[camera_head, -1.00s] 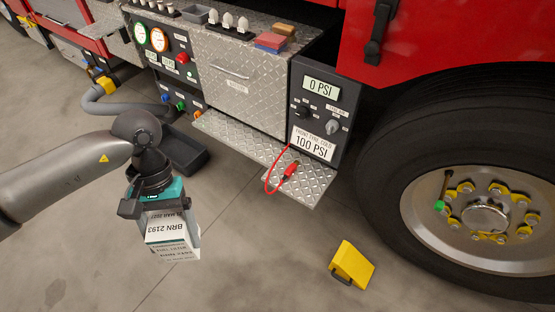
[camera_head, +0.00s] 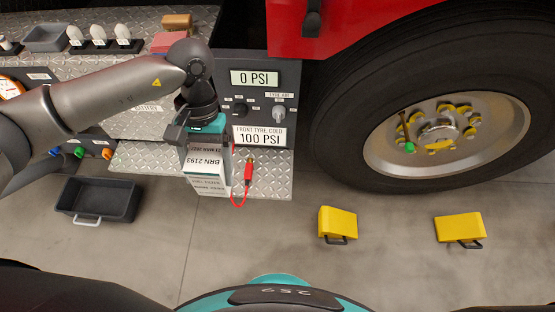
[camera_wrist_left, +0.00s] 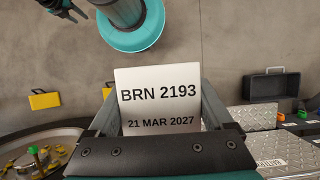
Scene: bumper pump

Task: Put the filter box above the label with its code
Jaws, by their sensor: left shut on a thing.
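The filter box (camera_head: 206,163) is white and grey and printed "BRN 2193" and "21 MAR 2027". My left gripper (camera_head: 203,146) is shut on it and holds it in the air, in front of the diamond-plate step in the head view. The left wrist view shows the same box (camera_wrist_left: 158,98) upright between the two dark fingers, its print facing the camera. A dark gripper, apparently my right one (camera_wrist_left: 66,9), shows small at the top left of that view; its jaws are unclear. I can read no label matching the box's code.
The diamond-plate step (camera_head: 268,184) carries a red hose end (camera_head: 248,172) below the 0 PSI panel (camera_head: 254,78). A black tray (camera_head: 98,198) lies on the floor at left. Two yellow chocks (camera_head: 337,222) (camera_head: 459,228) lie near the big wheel (camera_head: 440,125). Floor between is clear.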

